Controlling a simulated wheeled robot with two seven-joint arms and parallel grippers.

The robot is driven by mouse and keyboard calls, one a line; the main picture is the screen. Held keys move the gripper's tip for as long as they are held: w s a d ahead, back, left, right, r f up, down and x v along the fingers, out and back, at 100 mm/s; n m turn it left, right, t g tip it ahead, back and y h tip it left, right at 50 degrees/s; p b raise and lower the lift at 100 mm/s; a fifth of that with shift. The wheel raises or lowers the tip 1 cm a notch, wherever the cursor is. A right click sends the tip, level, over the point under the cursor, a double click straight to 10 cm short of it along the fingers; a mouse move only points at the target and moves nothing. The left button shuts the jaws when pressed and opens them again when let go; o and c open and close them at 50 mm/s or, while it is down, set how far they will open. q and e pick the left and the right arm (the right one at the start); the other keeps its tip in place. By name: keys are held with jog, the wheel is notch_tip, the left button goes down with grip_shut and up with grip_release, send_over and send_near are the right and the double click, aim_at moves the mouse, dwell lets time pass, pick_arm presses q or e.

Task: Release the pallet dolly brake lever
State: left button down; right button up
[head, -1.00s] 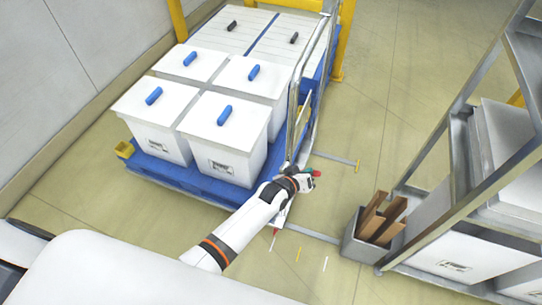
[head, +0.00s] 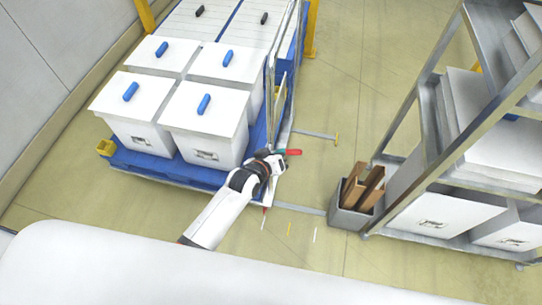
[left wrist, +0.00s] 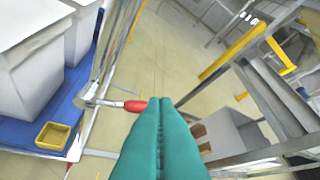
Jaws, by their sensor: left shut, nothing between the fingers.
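The brake lever with a red grip (head: 293,152) sits at the near right corner of the blue pallet dolly (head: 170,172). In the left wrist view, the red grip (left wrist: 135,106) is on a metal arm running left to a pivot by the dolly's rail. My left gripper (head: 279,160) is beside the lever in the head view, partly overlapping it. In the left wrist view, its teal fingers (left wrist: 160,104) are pressed together and empty, their tips just right of the red grip. Whether they touch it I cannot tell. My right gripper is out of view.
White lidded boxes (head: 205,120) stand on the dolly beside a tall metal rail (head: 270,90). A grey bin with brown boards (head: 350,217) and a metal shelf (head: 428,115) stand to the right. Floor between dolly and shelf is mostly clear.

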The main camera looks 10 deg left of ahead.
pick_arm(q)
jog(key=v, duration=0.4)
jog(key=shift+s+d+r, duration=0.2)
jog(key=shift+s+r, duration=0.05)
jog(key=shift+r, duration=0.05)
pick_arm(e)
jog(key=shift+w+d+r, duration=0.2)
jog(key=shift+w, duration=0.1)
pick_arm(q)
jog(key=shift+f, duration=0.1)
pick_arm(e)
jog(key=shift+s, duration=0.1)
